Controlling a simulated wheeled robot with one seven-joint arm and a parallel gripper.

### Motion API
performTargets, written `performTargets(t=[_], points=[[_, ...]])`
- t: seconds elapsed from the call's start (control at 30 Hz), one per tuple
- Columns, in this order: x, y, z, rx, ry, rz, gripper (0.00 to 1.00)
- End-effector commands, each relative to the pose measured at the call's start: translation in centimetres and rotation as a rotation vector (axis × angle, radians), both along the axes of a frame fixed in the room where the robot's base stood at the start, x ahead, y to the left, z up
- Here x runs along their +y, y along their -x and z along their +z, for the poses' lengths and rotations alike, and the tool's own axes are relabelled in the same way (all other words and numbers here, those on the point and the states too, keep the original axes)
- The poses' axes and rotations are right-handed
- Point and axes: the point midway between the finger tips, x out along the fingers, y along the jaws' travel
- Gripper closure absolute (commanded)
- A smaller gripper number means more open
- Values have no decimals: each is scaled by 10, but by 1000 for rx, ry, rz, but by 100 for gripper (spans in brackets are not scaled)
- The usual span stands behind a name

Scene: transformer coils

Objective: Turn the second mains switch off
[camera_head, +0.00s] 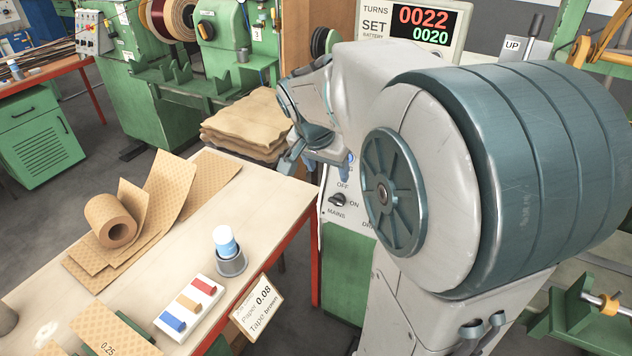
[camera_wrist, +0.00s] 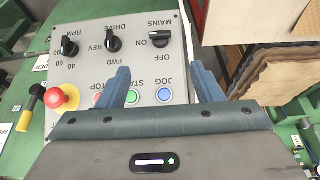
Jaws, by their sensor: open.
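A black rotary mains switch (camera_wrist: 160,38) is on the grey control panel (camera_wrist: 85,60), upside down in the wrist view. Its handle lies roughly sideways, in line with the ON label, with OFF off to one side. The same switch shows in the head view (camera_head: 338,200), below my gripper. My gripper (camera_head: 317,152) is open and empty in front of the panel. In the wrist view its two blue fingers (camera_wrist: 163,82) point toward the panel, apart from the switch. I cannot tell from labels whether this is the second switch.
The panel also has DRIVE (camera_wrist: 113,44) and RPM (camera_wrist: 69,46) knobs, a red mushroom button (camera_wrist: 55,97) and a blue JOG button (camera_wrist: 164,95). Another panel (camera_head: 94,34) stands far left.

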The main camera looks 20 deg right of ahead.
Motion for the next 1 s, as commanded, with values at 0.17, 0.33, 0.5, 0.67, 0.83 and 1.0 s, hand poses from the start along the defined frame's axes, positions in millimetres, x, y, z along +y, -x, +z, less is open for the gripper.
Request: performTargets(t=[0.17,0.33,0.5,0.67,0.83,1.0], points=[[-7,-5,-24,5,-2,-2,40],[-19,-13,-58,8,-2,-1,40],[-29,-22,-89,5,-3,0,40],[-36,-27,-110,4,-1,0,40],[-39,-30,-121,2,-1,1,40],[-40,-31,-123,0,-1,1,40]])
